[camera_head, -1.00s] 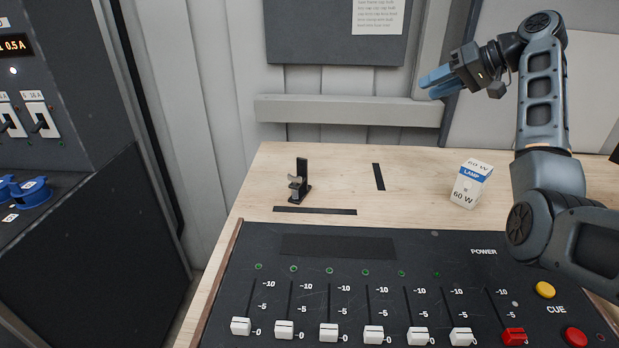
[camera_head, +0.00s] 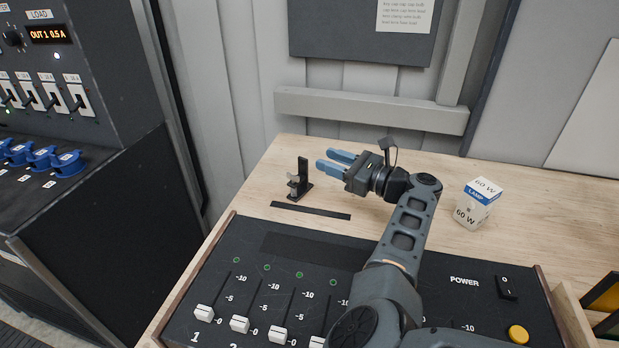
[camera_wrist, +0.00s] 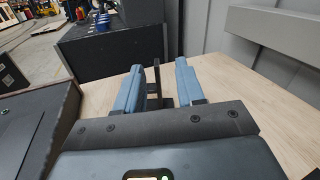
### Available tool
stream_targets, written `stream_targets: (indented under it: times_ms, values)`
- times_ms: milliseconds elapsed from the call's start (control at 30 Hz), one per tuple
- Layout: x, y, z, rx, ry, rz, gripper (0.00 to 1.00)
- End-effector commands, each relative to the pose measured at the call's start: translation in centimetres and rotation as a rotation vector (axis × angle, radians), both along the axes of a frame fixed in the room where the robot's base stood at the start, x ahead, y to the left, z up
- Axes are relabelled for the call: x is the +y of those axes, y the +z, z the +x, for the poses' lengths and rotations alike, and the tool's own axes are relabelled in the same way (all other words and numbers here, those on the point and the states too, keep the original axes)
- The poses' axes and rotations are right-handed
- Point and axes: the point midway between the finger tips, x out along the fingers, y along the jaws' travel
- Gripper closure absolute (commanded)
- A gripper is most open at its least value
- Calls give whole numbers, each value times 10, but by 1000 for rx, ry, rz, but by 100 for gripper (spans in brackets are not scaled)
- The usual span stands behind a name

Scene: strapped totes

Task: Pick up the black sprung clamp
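The black sprung clamp (camera_head: 300,181) stands on the wooden table behind the control desk, at the left in the head view. It has a dark upright plate and a small greyish metal part low on its front. My gripper (camera_head: 330,164) is open, its two blue fingers pointing left toward the clamp, a short way to its right. In the wrist view the clamp (camera_wrist: 156,78) shows between the open fingers (camera_wrist: 158,82), beyond or near their tips, with its lower part partly hidden. Nothing is held.
A black strip (camera_head: 310,210) lies on the table in front of the clamp. The control desk (camera_head: 300,245) with sliders is nearer. A 60 W lamp box (camera_head: 476,203) stands to the right. A wall rail (camera_head: 370,110) runs behind, and a dark cabinet (camera_head: 100,190) stands left.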

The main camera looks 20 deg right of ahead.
Motion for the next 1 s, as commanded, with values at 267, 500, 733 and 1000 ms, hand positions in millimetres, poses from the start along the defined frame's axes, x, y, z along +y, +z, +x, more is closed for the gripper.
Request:
stream_targets:
  times_ms: [267,500,733,1000]
  values:
    - [22,-17,3,66,-6,96,62]
    - [31,-20,19,64,-7,92,62]
    - [40,-24,40,61,-6,93,62]
    - [52,-21,60,62,-6,91,62]
